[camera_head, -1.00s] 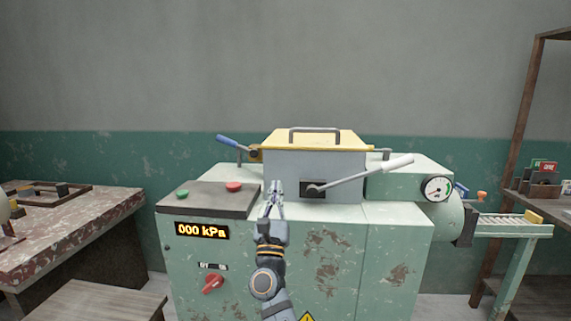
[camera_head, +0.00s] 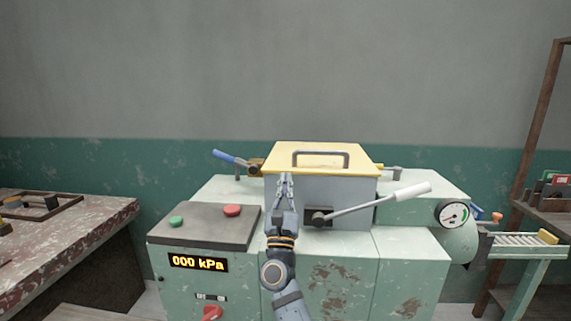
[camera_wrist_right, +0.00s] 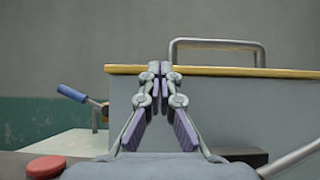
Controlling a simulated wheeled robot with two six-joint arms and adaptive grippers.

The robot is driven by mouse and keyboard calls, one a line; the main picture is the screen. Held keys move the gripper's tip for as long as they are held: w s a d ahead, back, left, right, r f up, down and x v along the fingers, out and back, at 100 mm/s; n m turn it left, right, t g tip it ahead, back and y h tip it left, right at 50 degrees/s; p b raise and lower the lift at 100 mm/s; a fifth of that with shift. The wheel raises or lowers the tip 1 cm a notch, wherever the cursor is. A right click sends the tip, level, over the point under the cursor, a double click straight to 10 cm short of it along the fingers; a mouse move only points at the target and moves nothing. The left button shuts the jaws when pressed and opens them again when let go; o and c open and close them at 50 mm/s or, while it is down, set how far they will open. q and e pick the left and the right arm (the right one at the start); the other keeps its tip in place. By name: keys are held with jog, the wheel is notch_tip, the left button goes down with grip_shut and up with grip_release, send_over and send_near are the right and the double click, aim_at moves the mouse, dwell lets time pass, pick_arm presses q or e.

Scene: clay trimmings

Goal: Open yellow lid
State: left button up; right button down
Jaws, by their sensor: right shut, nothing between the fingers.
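The yellow lid (camera_head: 322,164) lies closed on the grey box (camera_head: 350,190) on top of the green machine, with a dark bar handle (camera_head: 320,154) on it. In the right wrist view the lid's front edge (camera_wrist_right: 230,71) runs across, with the handle (camera_wrist_right: 217,44) standing above it at right. My right gripper (camera_head: 286,177) is shut and empty. It is in front of the box's left part, its tips near the height of the lid's front edge, left of the handle. The wrist view also shows its closed fingertips (camera_wrist_right: 160,68). I cannot tell whether they touch the lid. My left gripper is not in view.
A white-gripped lever (camera_head: 412,191) sticks out from the box front. A blue-gripped lever (camera_head: 226,157) is at the back left. Red (camera_head: 233,210) and green (camera_head: 177,221) buttons sit on the left panel. A gauge (camera_head: 453,213) is at right. A worn table (camera_head: 70,235) stands at left.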

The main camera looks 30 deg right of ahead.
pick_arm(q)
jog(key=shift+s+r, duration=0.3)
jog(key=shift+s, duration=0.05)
pick_arm(e)
jog(key=shift+w+d+r, duration=0.1)
jog(key=shift+w+r, duration=0.1)
jog(key=shift+r, duration=0.45)
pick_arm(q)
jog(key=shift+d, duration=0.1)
pick_arm(e)
jog(key=shift+w+f, duration=0.1)
pick_arm(q)
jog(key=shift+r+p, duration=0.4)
jog(key=shift+p, duration=0.25)
pick_arm(e)
jog(key=shift+r, duration=0.35)
